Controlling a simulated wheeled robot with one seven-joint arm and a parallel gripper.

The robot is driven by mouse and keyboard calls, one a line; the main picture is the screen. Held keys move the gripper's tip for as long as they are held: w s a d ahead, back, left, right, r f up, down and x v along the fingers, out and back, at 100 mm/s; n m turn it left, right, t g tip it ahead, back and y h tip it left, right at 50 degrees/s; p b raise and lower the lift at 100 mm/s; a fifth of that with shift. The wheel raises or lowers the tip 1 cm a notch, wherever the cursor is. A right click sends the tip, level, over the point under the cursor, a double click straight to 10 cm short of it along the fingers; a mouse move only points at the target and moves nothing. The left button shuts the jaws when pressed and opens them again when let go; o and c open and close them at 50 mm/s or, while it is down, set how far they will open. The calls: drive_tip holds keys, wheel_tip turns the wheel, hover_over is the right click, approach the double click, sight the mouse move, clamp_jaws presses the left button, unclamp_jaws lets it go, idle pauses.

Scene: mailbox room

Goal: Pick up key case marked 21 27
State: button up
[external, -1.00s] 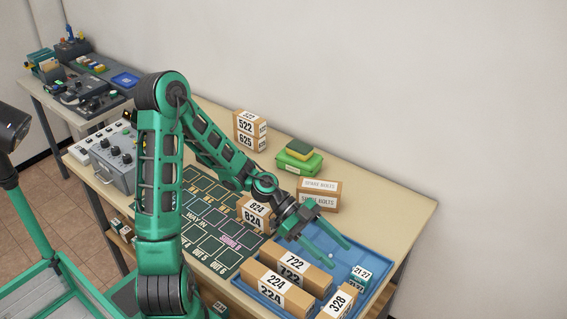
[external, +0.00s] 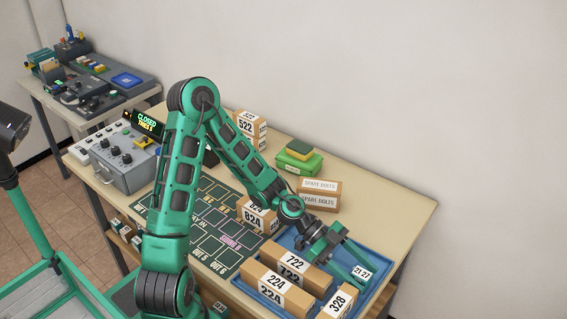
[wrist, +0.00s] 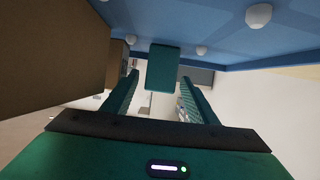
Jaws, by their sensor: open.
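The key case marked 21 27 (external: 363,273) is a small green block with a white label on top, standing at the right side of the blue tray (external: 300,238). My gripper (external: 356,262) is open and low over the tray at the case, with its fingers partly hiding it. In the wrist view, the green case (wrist: 163,67) shows in line with the gap between my two open fingers (wrist: 158,82). A gap shows on each side of it there. I cannot tell how deep it sits between the fingertips.
Boxes marked 722 (external: 303,270), 224 (external: 268,284) and 328 (external: 337,303) stand in the tray near the case. A large brown box side (wrist: 55,50) is close at left in the wrist view. Spare bolts boxes (external: 320,195) stand behind the tray.

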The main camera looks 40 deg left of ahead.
drive_tip(key=c, duration=1.2)
drive_tip(key=shift+r, duration=0.1)
